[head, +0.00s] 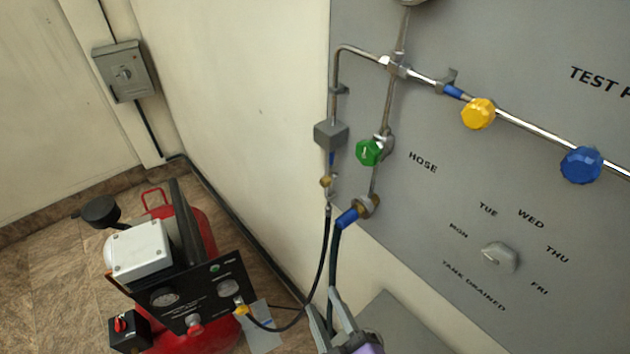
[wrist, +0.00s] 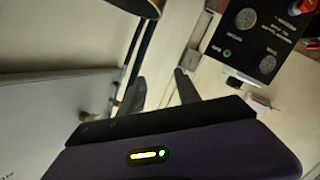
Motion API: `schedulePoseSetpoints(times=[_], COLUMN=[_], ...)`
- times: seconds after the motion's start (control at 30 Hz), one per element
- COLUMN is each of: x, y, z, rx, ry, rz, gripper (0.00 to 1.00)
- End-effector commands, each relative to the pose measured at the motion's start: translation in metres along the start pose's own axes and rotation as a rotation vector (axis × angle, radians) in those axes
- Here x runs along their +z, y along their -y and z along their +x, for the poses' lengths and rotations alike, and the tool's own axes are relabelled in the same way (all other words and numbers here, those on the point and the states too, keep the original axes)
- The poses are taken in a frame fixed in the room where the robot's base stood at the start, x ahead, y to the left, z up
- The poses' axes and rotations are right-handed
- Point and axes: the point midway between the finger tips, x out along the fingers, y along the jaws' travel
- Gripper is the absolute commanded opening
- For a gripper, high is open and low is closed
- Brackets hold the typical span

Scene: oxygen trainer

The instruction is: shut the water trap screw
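The water trap looks to be the grey box (head: 331,134) on the left of the wall panel's piping. A small brass fitting (head: 326,181) sits below it and may be its screw; whether it is open or shut cannot be told. My gripper (head: 326,298) is at the bottom centre of the head view, well below that fitting, with its fingers pointing up. In the wrist view my gripper (wrist: 160,78) shows two fingers apart with nothing between them. A small brass part (wrist: 115,103) shows left of the fingers there, partly hidden.
A black hose (head: 327,250) runs from below the trap to the red compressor (head: 200,240) with its black control panel (head: 200,290). A green knob (head: 368,152), yellow knob (head: 477,113), blue knob (head: 581,164) and grey day dial (head: 499,257) are on the panel (head: 430,220).

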Motion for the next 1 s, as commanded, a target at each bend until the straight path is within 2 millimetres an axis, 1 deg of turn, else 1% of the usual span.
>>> schedulePoseSetpoints(times=[0.03, 0.1, 0.17, 0.2, 0.3, 0.37, 0.4, 0.47, 0.53, 0.6, 0.67, 0.73, 0.8, 0.83, 0.9, 0.97, 1.0], x=[-0.012, -0.019, -0.027, -0.034, -0.053, -0.066, -0.076, -0.092, -0.112, -0.132, -0.149, -0.167, -0.181, -0.184, -0.182, -0.174, -0.166], y=[0.005, 0.014, 0.02, 0.023, 0.029, 0.03, 0.029, 0.027, 0.022, 0.015, 0.006, -0.007, -0.023, -0.029, -0.045, -0.055, -0.059], z=[0.023, 0.052, 0.075, 0.09, 0.126, 0.145, 0.157, 0.172, 0.187, 0.196, 0.2, 0.2, 0.194, 0.19, 0.176, 0.162, 0.151], rx=[-0.011, -0.021, -0.026, -0.028, -0.024, -0.017, -0.01, 0.002, 0.018, 0.035, 0.051, 0.065, 0.074, 0.073, 0.062, 0.04, 0.02], ry=[0.005, 0.035, 0.062, 0.082, 0.142, 0.185, 0.218, 0.273, 0.347, 0.437, 0.522, 0.64, 0.782, 0.846, 0.999, 1.127, 1.204], rz=[-0.073, -0.188, -0.29, -0.359, -0.538, -0.648, -0.723, -0.836, -0.967, -1.099, -1.208, -1.331, -1.453, -1.5, -1.597, -1.669, -1.712], gripper=[0.39, 0.39, 0.39, 0.39, 0.39, 0.39, 0.39, 0.39, 0.39, 0.39, 0.39, 0.39, 0.39, 0.39, 0.39, 0.39, 0.39])
